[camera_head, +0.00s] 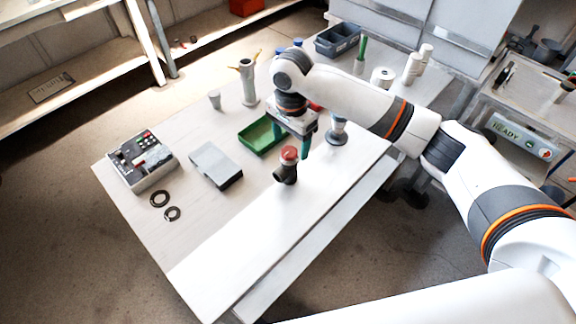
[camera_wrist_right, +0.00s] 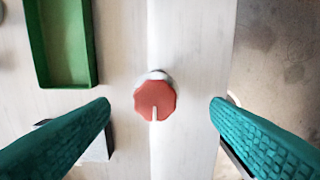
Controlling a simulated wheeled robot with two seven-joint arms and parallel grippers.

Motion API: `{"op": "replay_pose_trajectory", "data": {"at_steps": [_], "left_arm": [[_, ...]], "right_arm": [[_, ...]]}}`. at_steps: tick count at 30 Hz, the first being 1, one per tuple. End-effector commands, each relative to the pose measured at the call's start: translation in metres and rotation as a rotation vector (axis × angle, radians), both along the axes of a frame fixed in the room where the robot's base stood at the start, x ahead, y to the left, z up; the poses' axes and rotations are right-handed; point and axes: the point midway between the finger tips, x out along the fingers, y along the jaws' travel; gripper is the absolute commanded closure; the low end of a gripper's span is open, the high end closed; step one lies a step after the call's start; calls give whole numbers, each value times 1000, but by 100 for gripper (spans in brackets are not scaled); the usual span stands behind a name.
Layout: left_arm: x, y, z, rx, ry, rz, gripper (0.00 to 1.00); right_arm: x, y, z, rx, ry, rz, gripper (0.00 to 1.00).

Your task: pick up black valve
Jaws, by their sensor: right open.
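The black valve (camera_head: 286,174) stands on the white table, with a red knob on top. In the right wrist view its red knob (camera_wrist_right: 155,99) lies between the two fingers, and the knob hides most of the black body. My right gripper (camera_head: 292,146), with teal fingers, is open and empty just above the valve. Its fingertips (camera_wrist_right: 160,104) are on either side of the knob and apart from it. My left gripper is not in view.
A green tray (camera_head: 262,136) is left of the valve. Bottles and a blue-grey bin (camera_head: 337,40) stand behind. The table's front part is clear.

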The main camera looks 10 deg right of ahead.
Motion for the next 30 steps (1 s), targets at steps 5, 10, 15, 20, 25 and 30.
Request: {"op": "replay_pose_trajectory", "data": {"at_steps": [5, 10, 15, 20, 25, 30], "left_arm": [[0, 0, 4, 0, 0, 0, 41], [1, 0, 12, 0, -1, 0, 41], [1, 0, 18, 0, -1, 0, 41], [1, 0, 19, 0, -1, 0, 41], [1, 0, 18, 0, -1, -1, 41], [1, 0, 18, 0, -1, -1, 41]], "right_arm": [[0, 0, -17, 1, -1, 1, 28], [0, 2, -32, -1, 2, 1, 28], [2, 5, -58, -1, 0, 0, 28], [2, 5, -70, 0, -2, 2, 28], [2, 5, -70, 2, -2, 2, 28], [2, 5, -70, 2, -2, 2, 51]]}}
